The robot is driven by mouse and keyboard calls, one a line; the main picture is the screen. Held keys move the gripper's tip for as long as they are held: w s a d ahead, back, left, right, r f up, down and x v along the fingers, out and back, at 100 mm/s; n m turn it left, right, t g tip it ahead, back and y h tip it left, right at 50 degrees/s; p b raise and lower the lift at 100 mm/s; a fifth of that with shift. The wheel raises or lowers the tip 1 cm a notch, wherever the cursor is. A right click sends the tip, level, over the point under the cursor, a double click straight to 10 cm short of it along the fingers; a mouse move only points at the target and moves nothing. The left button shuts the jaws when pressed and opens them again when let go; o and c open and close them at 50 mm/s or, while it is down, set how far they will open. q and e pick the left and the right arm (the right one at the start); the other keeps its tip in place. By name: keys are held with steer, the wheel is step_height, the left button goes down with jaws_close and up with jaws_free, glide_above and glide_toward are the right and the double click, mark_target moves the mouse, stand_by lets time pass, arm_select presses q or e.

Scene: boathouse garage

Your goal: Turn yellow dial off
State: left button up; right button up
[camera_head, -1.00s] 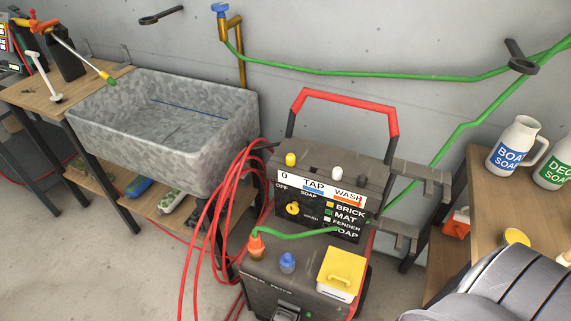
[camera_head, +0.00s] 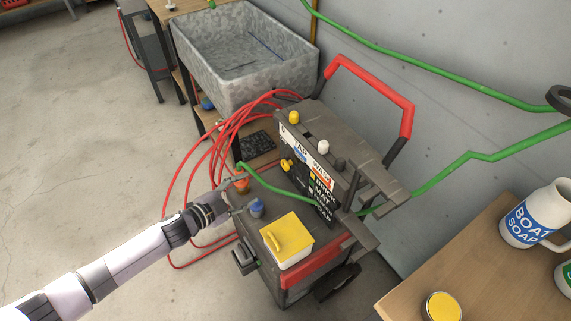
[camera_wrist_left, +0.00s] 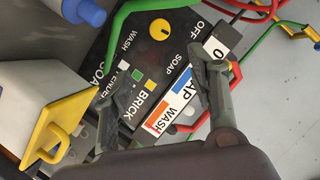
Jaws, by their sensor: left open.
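The yellow dial (camera_head: 286,165) is a round knob on the black front panel of the washer machine (camera_head: 262,225). In the wrist view the dial (camera_wrist_left: 160,29) sits among the labels OFF, SOAP and WASH; its dark mark is too small to read surely. My left gripper (camera_head: 226,198) is in front of the machine, left of and below the dial, near the orange and blue caps. In the wrist view its fingers (camera_wrist_left: 165,86) are spread and empty, with the panel beyond them and the dial past the fingertips. My right gripper is not in view.
A yellow-lidded box (camera_head: 287,240), a blue cap (camera_head: 256,207) and an orange cap (camera_head: 240,183) with a green hose stand on the machine's lower deck. Red hoses (camera_head: 212,150) loop at its left. A wooden table (camera_head: 470,262) stands at right. Floor at left is clear.

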arm_select(q)
glide_toward(284, 166)
steer(key=b+x, duration=0.2)
steer(key=x, duration=0.6)
steer(key=shift+w+d+f+b, duration=0.1)
steer(key=shift+w+d+b, duration=0.05)
steer(key=shift+b, duration=0.25)
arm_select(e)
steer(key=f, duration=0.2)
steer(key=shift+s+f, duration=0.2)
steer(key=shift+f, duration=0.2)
arm_select(q)
steer(key=shift+c, duration=0.2)
steer(key=c, duration=1.1)
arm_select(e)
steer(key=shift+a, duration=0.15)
